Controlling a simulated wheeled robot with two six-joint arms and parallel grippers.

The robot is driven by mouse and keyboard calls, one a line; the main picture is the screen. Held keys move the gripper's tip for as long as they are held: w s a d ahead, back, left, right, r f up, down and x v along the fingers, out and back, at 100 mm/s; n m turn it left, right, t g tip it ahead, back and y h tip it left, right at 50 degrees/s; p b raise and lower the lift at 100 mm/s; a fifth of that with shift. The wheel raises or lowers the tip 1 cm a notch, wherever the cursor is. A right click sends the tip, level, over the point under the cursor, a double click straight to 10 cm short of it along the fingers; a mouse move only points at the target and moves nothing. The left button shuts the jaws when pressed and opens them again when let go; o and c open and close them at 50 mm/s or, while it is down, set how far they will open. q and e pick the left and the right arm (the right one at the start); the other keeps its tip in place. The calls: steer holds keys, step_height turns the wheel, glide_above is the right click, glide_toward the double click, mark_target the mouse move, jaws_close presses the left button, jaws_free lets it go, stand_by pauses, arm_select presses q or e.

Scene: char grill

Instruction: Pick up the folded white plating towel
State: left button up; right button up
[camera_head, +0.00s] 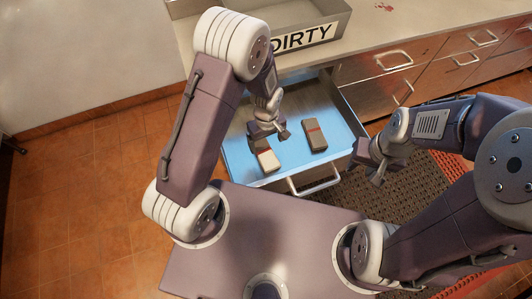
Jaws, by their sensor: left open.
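A small pale cream-white folded block (269,161), which looks like the white towel, lies in the open blue-lined drawer (240,165). Its far end is darker or partly covered by my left gripper. My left gripper (268,134) is open above the drawer, just over the far end of the white block. I cannot tell whether it touches the block. My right gripper (374,172) hangs outside the drawer to the right, with no object visible in it. Its fingers are too small to judge.
A grey-brown folded block with a red stripe (317,142) lies to the right in the drawer. The drawer handle (314,184) faces me. A grey bin labelled DIRTY (335,15) stands on the counter (400,30) behind. A dark mat (425,180) lies on the tiled floor.

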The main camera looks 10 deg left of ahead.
mark_target(266, 152)
arm_select(q)
steer(key=shift+a+f, duration=0.15)
steer(key=shift+f, duration=0.75)
step_height(266, 152, down, 4)
steer(key=shift+s+f, duration=0.15)
steer(key=shift+f, duration=0.45)
steer(key=c, duration=1.5)
steer(key=shift+r, duration=0.65)
step_height(266, 152, up, 3)
steer(key=w+d+r, duration=0.1)
steer(key=d+r, duration=0.1)
steer(key=d, duration=0.1)
steer(key=w+d+r, duration=0.1)
steer(key=d+r, duration=0.1)
steer(key=d, duration=0.2)
steer(key=w+d+r, duration=0.1)
steer(key=d+r, duration=0.2)
steer(key=d, duration=0.1)
steer(key=shift+w, duration=0.4)
steer(key=shift+f, duration=0.1)
